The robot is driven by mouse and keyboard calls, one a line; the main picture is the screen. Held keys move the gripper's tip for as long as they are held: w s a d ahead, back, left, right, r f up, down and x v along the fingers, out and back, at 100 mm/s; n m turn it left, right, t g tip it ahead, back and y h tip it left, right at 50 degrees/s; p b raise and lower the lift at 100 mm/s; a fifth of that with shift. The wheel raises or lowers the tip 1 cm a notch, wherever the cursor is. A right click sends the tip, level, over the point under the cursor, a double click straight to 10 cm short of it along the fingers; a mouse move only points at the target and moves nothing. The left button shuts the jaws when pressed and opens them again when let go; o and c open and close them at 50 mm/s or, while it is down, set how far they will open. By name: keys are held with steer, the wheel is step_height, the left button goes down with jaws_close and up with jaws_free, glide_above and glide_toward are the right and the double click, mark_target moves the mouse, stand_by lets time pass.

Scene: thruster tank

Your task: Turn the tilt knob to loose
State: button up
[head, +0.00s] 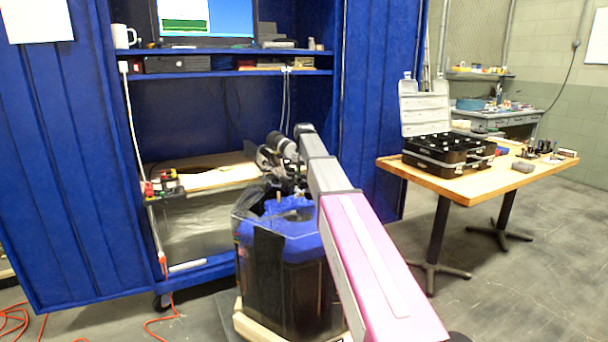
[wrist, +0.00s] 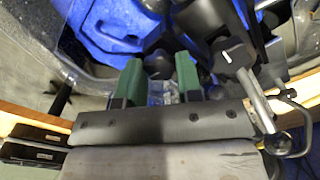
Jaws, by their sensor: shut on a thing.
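The thruster tank (head: 290,285) stands low in front of the blue cabinet, with a blue top and dark sides. My arm reaches over it, and my gripper is small and partly hidden among dark parts in the head view. In the wrist view my gripper (wrist: 158,72) has green fingers on both sides of a dark lobed knob (wrist: 158,62), which I take as the tilt knob. The fingers are shut on it. Its setting cannot be read. Another black knob (wrist: 234,54) with a white mark sits to the right on a metal rod, outside the fingers.
The cabinet shelf (head: 205,178) is behind the tank. A wooden table (head: 450,185) with an open black case (head: 445,155) stands to the right. An orange cable (head: 165,325) lies on the floor at left. Blue tank parts (wrist: 100,30) lie close around the fingers.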

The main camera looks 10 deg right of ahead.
steer(key=n, duration=0.3)
steer(key=shift+n, duration=2.3)
steer(key=o, duration=0.9)
steer(key=shift+o, duration=0.2)
